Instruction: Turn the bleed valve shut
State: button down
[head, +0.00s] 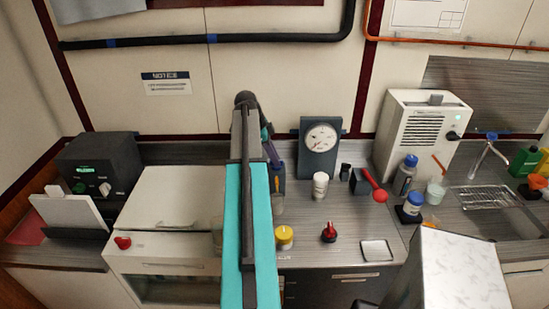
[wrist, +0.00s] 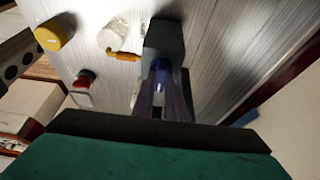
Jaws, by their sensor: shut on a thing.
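No readable label marks the bleed valve. A red lever with a ball end (head: 378,194) on a dark block, right of the round gauge (head: 320,137), looks like a valve handle. My gripper (head: 271,155) is left of the gauge, over a dark upright block (head: 278,186). In the wrist view, my gripper (wrist: 161,88) has its purple fingers shut on a small blue thing (wrist: 160,65) at that dark block (wrist: 165,38). The blue thing's shape is mostly hidden by the fingers. I cannot tell whether it is part of the block.
A clear glass (head: 278,206) and a yellow-topped jar (head: 284,238) stand nearer me. The wrist view shows an orange handle (wrist: 123,56) and a red button (wrist: 86,77).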

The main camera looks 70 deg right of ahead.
jog(key=shift+a+n, duration=0.1)
jog(key=shift+n, duration=0.2)
jog(key=n+b, duration=0.1)
jog(key=n, duration=0.1)
jog(key=n+t+h+b, duration=0.1)
jog(key=n, duration=0.1)
jog(key=shift+s+a+f+h+b, duration=0.1)
jog(key=shift+s+a+h+b, duration=0.05)
jog(key=shift+h+b, duration=0.15)
jog(key=n+t+b, duration=0.1)
jog(key=n, duration=0.3)
jog(key=shift+s+h, duration=0.15)
jog(key=shift+h, duration=0.25)
jog(key=n+t, duration=0.2)
jog(key=n, duration=0.2)
jog(key=shift+s+n, duration=0.1)
jog(key=shift+n, duration=0.3)
jog(key=shift+s+n+t, duration=0.1)
jog(key=shift+n+t, duration=0.8)
jog(key=shift+n, duration=1.3)
jog(key=c, duration=1.8)
grip_release()
jog(key=shift+o, duration=0.2)
jog(key=shift+r, duration=0.25)
